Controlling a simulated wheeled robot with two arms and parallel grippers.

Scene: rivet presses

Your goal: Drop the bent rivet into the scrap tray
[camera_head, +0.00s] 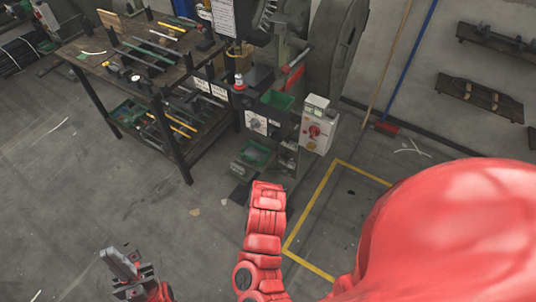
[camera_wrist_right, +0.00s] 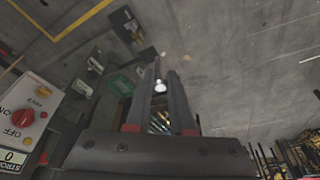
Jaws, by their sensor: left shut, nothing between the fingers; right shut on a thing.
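My right gripper (camera_wrist_right: 160,76) shows in the right wrist view, its two dark fingers shut on a small pale, shiny rivet (camera_wrist_right: 160,87) at the fingertips. The rivet is too small for me to tell its bend. In the head view I cannot clearly make out the right gripper. My left gripper (camera_head: 122,264) is at the lower left of the head view, shut and empty, over the floor. A green tray (camera_head: 278,100) sits on the press, and another green tray (camera_head: 257,154) is low at its base. I cannot tell which is the scrap tray.
A workbench (camera_head: 100,72) with tools stands left. Yellow lines (camera_head: 312,210) mark the floor. The left floor is mostly clear.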

